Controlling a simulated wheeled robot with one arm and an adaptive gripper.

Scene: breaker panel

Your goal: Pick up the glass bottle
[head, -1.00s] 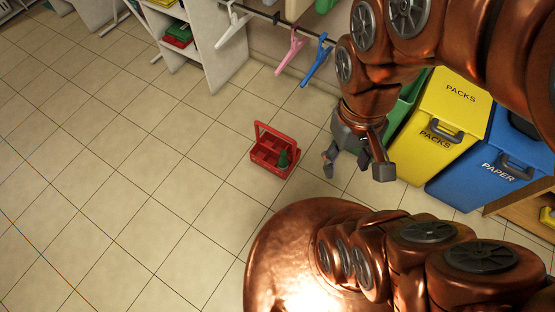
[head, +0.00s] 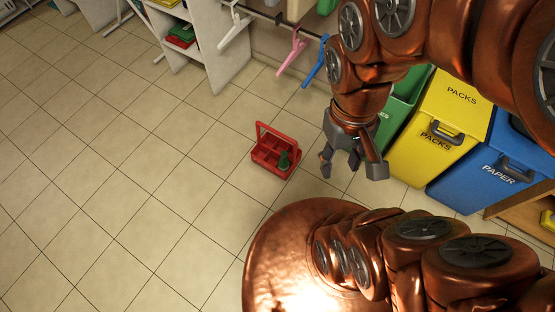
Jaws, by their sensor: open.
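A small green glass bottle (head: 284,160) stands in a compartment at the right side of a red carrier (head: 262,161) with an upright handle. The carrier sits on the tiled floor near the middle of the head view. My gripper (head: 345,168) is open and empty, to the right of the carrier and apart from it. Its fingers point down toward the floor. The lower part of the bottle is hidden by the carrier's walls.
A green bin (head: 402,100), a yellow bin (head: 432,145) and a blue bin (head: 478,178) stand at the right. Hangers hang on a rail behind the carrier, next to a white shelf (head: 215,45). The floor left of the carrier is clear.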

